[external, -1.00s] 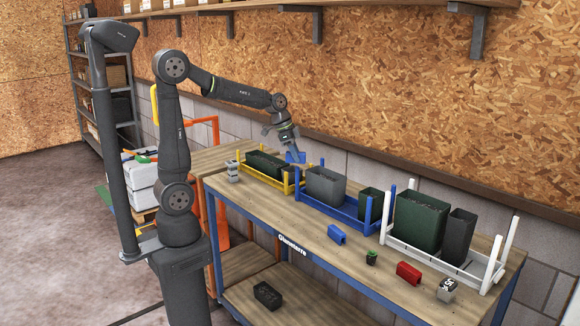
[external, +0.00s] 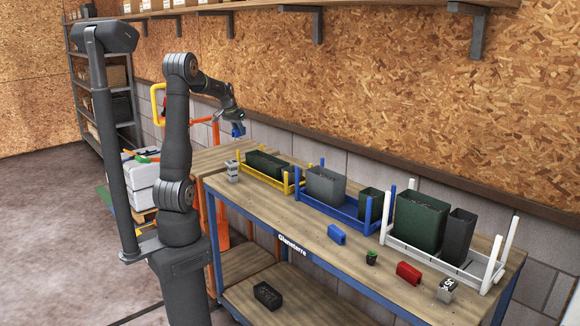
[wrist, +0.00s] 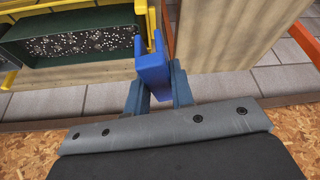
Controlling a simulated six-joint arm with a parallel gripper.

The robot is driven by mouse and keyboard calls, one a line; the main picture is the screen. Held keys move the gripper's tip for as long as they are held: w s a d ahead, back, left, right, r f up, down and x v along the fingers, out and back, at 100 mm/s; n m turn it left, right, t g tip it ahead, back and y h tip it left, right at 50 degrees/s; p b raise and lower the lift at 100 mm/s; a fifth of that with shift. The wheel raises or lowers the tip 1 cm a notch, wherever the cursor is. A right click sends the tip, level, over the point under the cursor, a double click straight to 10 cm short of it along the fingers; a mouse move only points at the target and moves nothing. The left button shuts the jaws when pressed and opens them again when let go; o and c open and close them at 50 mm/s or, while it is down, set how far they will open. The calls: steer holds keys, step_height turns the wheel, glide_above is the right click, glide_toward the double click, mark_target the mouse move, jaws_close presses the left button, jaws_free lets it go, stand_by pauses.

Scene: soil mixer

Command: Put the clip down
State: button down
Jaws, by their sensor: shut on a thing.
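A blue clip (external: 238,130) is held in my gripper (external: 237,127), in the air above the far left end of the workbench (external: 300,231). In the wrist view the clip (wrist: 152,68) sits between the blue-grey fingers of my gripper (wrist: 158,85), which are shut on it. Another blue clip (external: 337,234) lies on the bench top near the front edge. A red clip (external: 408,273) lies to its right.
A yellow rack (external: 283,187) with a dark green planter, a blue rack (external: 340,212) with grey and green pots, and a white rack (external: 440,258) line the bench's back. A small plant pot (external: 371,258) and a numbered block (external: 446,290) stand in front.

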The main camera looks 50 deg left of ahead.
steer(key=s+a+n, duration=0.2)
steer(key=s+a, duration=0.2)
steer(key=a, duration=0.4)
glide_above(211, 161)
steer(key=shift+y, duration=0.4)
steer(key=f, duration=0.8)
steer(key=s+f, duration=0.1)
steer(key=f, duration=0.3)
steer(key=shift+d, duration=0.2)
steer(key=shift+a+f, duration=0.1)
steer(key=shift+f, duration=2)
steer(key=shift+f, duration=0.2)
steer(key=c, duration=1.3)
jaws_free()
steer(key=shift+o, duration=0.2)
